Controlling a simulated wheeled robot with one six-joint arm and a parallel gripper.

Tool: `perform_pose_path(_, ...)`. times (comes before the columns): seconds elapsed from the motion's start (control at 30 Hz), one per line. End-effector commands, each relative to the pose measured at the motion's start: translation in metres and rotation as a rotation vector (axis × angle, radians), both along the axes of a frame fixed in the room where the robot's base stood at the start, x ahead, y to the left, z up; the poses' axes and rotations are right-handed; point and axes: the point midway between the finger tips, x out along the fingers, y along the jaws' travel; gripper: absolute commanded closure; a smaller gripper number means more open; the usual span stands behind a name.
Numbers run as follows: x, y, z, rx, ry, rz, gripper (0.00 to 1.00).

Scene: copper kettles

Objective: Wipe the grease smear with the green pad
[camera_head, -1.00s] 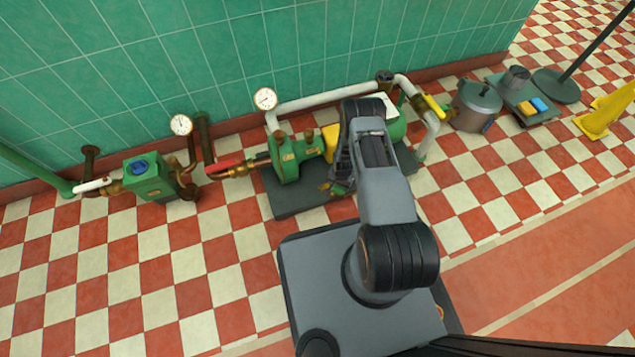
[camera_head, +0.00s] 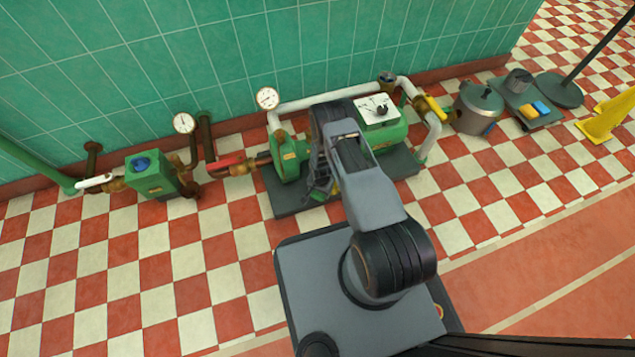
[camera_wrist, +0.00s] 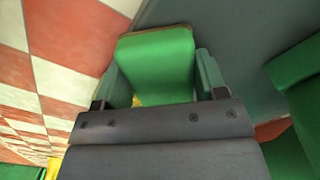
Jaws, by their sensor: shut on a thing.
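My gripper (camera_wrist: 158,78) is shut on the green pad (camera_wrist: 155,55), with one finger on each side of it. The pad is a green block that fills the middle of the wrist view, with the dark grey pump base (camera_wrist: 245,35) behind it. In the head view my arm reaches over the pump set and hides most of the gripper and the pad. I cannot make out the grease smear in either view. Whether the pad touches any surface cannot be told.
The green pump set stands on its dark base (camera_head: 290,203) by the tiled wall, with a white panel (camera_head: 378,110) on its motor. A red-handled valve (camera_head: 228,162) and gauge (camera_head: 267,98) are left of my arm. A pot (camera_head: 478,108) stands right. Checkered floor lies free front left.

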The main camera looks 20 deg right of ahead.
Motion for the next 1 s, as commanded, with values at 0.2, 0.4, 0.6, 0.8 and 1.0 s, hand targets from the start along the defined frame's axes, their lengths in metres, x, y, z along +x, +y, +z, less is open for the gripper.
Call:
perform_pose_path(0.2, 0.0, 0.003, 0.025, 0.0, 0.0, -0.004, 0.54)
perform_pose_path(0.4, 0.0, 0.002, 0.043, 0.0, -0.001, -0.004, 0.54)
perform_pose_path(0.6, 0.0, 0.002, 0.061, 0.0, 0.0, -0.005, 0.54)
perform_pose_path(0.8, 0.0, 0.002, 0.078, 0.0, -0.001, -0.005, 0.54)
perform_pose_path(1.0, 0.0, 0.002, 0.08, 0.0, 0.0, -0.005, 0.54)
